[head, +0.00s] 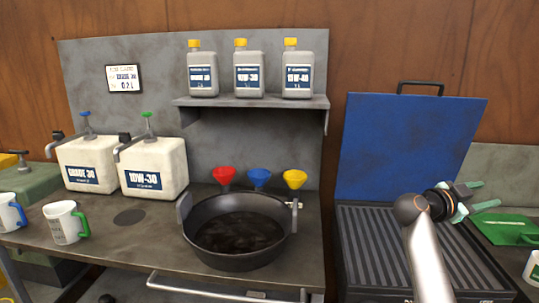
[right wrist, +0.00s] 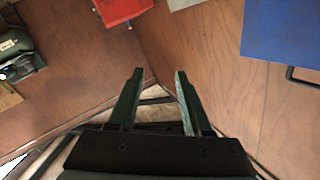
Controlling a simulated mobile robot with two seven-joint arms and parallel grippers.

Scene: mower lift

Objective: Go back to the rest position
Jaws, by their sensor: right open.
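My right gripper (head: 479,196) is at the right of the head view, in front of the open blue lid of a black case. In the right wrist view its two green fingers (right wrist: 158,98) stand apart with nothing between them. My left gripper is not in the head view.
A workbench (head: 118,262) carries a black pan (head: 240,232), two white jugs (head: 150,165), two mugs (head: 66,222) and three funnels (head: 258,178). A shelf (head: 250,101) above holds three bottles. The black case (head: 385,245) with its blue lid (head: 405,150) stands open at right, near a green tray (head: 508,229).

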